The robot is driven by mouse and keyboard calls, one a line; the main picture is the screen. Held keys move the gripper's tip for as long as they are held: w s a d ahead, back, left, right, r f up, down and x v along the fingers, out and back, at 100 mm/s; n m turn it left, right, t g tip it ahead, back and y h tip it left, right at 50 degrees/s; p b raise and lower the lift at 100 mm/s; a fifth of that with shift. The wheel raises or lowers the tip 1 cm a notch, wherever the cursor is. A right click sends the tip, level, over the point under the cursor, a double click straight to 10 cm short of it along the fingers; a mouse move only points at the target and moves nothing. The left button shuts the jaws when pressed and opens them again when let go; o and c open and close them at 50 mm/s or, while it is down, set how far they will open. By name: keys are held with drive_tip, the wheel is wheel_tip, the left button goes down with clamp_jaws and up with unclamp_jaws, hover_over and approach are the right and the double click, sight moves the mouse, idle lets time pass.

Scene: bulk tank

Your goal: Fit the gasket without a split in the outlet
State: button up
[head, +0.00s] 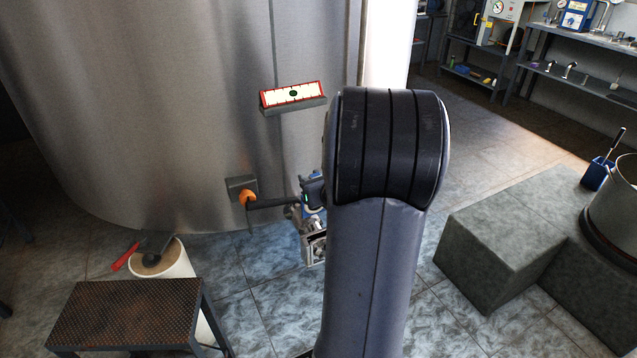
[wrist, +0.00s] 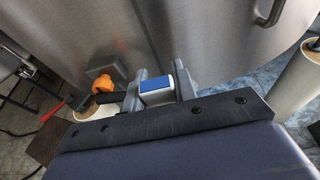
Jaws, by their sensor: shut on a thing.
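The steel bulk tank (head: 150,90) fills the left and middle of the head view. At its foot a dark outlet fitting (head: 155,243) with a red lever (head: 125,257) sits over a white cylinder (head: 172,264). My gripper (wrist: 160,88) is in front of the tank wall, right of the outlet, its fingers shut on a block with a blue face and white edge (wrist: 157,87). In the head view my gripper (head: 313,190) is partly hidden by my arm. I cannot make out a gasket or tell whether one is split.
An orange collar (head: 247,198) with a dark bar stands out from the tank beside my gripper. A red-framed panel (head: 292,94) is above. A dark step (head: 125,314) stands front left; grey blocks (head: 500,240) are right.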

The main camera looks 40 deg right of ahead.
sight(307, 212)
drive_tip(key=shift+s+d+r+h, duration=0.1)
drive_tip(key=shift+s+d+h, duration=0.25)
drive_tip(key=shift+d, duration=0.3)
wheel_tip(307, 212, down, 6)
drive_tip(key=b, duration=0.6)
drive_tip(key=shift+b, duration=0.75)
idle(1.4)
drive_tip(key=shift+f+b, duration=3.7)
drive_tip(key=shift+b, duration=0.25)
drive_tip(key=shift+r, duration=0.15)
